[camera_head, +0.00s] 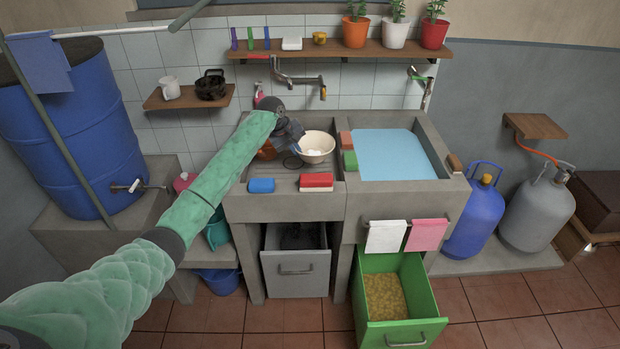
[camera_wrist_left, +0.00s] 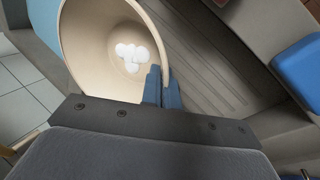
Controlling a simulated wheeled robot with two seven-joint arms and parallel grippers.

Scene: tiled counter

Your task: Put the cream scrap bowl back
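The cream scrap bowl (camera_head: 318,158) is at the back of the ridged drainboard, left of the water-filled basin. It also shows in the left wrist view (camera_wrist_left: 82,50), with several white round pieces (camera_wrist_left: 130,55) inside. My left gripper (camera_head: 297,150) is at the bowl's left rim. In the left wrist view its two fingers (camera_wrist_left: 163,88) are close together with the bowl's rim between them. I cannot tell whether the bowl rests on the drainboard or hangs just above it. My right gripper is not in view.
A blue sponge (camera_head: 261,185) and a red block (camera_head: 316,181) lie on the drainboard's front edge. The basin (camera_head: 395,155) is to the right. Below, a green drawer (camera_head: 400,328) with yellowish grains and a grey drawer (camera_head: 297,272) stand open. A faucet (camera_head: 300,80) is above.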

